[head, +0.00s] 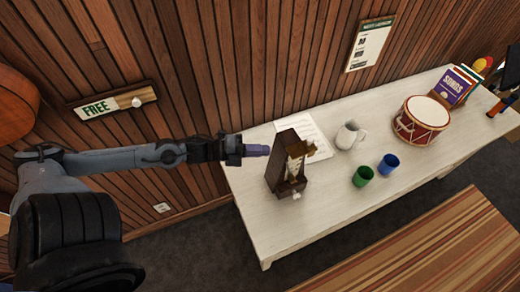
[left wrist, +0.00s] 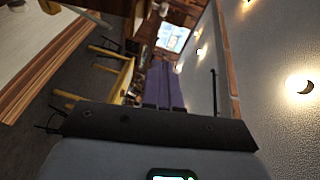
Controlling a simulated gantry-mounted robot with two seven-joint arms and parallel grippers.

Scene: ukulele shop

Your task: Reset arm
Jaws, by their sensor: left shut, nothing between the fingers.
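My left arm reaches in from the left in the head view. Its gripper (head: 258,150) is shut and empty, with purple fingers pointing right. The fingertips are close to the upper left of a dark wooden metronome (head: 284,176) on the white table (head: 300,220); I cannot tell whether they touch it. In the left wrist view the purple fingers of the left gripper (left wrist: 165,82) lie together, with nothing between them. My right gripper is not in view.
The table also holds paper sheets (head: 313,132), a white pitcher (head: 350,135), a green cup (head: 362,176), a blue cup (head: 388,164), a red drum (head: 421,121) and books (head: 455,86). A wood-panelled wall (head: 230,60) stands behind. A striped bench (head: 430,250) is in front.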

